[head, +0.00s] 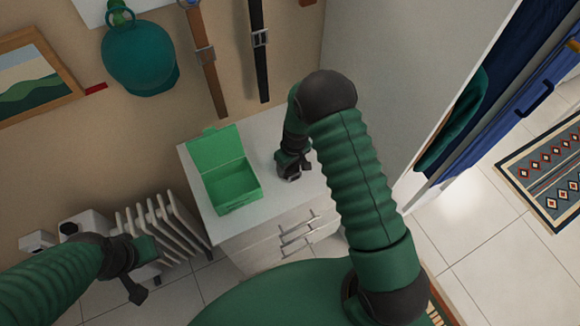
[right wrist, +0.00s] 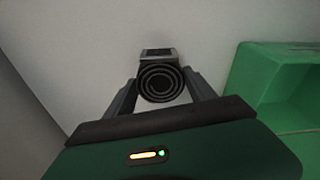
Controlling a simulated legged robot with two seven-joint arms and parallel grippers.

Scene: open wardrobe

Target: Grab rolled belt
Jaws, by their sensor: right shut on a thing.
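The rolled belt (right wrist: 160,80) is a dark spiral coil with a grey buckle at its far edge, in the right wrist view. My right gripper (right wrist: 160,88) is shut on it, with one finger on each side of the coil. In the head view my right gripper (head: 290,174) is over the white cabinet top, right of the green box, and mostly hides the belt. I cannot tell whether the belt touches the cabinet top. My left gripper (head: 137,290) is at the lower left, away from the belt, and its jaw opening is unclear.
An open, empty-looking green box (head: 240,190) stands on the white cabinet (head: 215,226); it also shows in the right wrist view (right wrist: 262,80). Two belts (head: 205,60) and a teal cap (head: 140,58) hang on the wall. A radiator (head: 165,225) stands left of the cabinet.

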